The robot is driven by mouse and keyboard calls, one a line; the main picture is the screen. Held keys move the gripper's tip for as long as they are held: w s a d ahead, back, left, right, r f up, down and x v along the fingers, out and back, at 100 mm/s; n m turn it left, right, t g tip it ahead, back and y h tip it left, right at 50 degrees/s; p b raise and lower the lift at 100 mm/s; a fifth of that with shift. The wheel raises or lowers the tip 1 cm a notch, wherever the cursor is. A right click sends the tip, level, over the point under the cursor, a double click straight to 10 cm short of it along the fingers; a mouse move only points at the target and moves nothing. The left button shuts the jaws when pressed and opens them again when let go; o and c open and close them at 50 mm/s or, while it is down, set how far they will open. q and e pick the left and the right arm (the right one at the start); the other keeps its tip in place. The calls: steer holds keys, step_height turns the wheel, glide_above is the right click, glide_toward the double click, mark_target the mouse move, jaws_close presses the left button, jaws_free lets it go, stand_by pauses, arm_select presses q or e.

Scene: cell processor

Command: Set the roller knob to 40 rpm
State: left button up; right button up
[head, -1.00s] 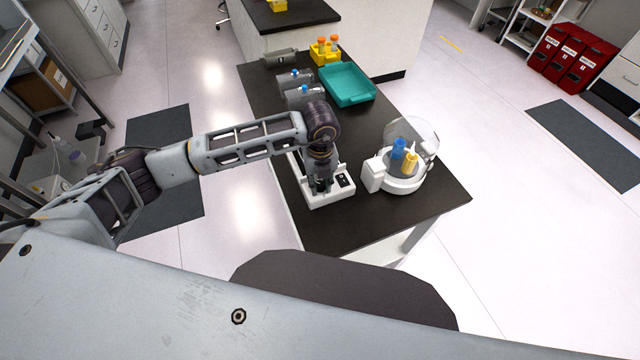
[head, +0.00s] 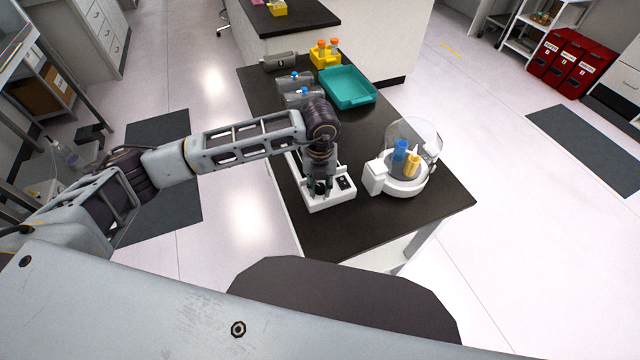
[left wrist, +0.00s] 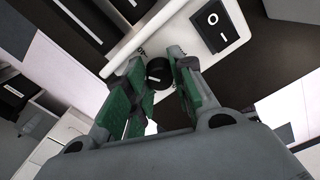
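The white roller machine (head: 325,205) stands near the left edge of the dark bench. Its round black knob (left wrist: 158,70) has a white pointer line and sits on the white panel in the left wrist view. My left gripper (head: 321,187) points down over the panel. In the left wrist view its green-padded fingers stand on both sides of the knob, close against it with no clear gap. A black rocker switch (left wrist: 212,25) marked O and I is beside the knob. My right gripper is out of view.
A white centrifuge (head: 405,187) with a clear lid and blue and yellow tubes stands right of the roller machine. A teal tray (head: 347,88), grey blocks with blue-capped tubes and a yellow rack (head: 325,58) are farther back. The bench's near right part is clear.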

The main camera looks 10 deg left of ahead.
arm_select(q)
steer(key=o, duration=0.5)
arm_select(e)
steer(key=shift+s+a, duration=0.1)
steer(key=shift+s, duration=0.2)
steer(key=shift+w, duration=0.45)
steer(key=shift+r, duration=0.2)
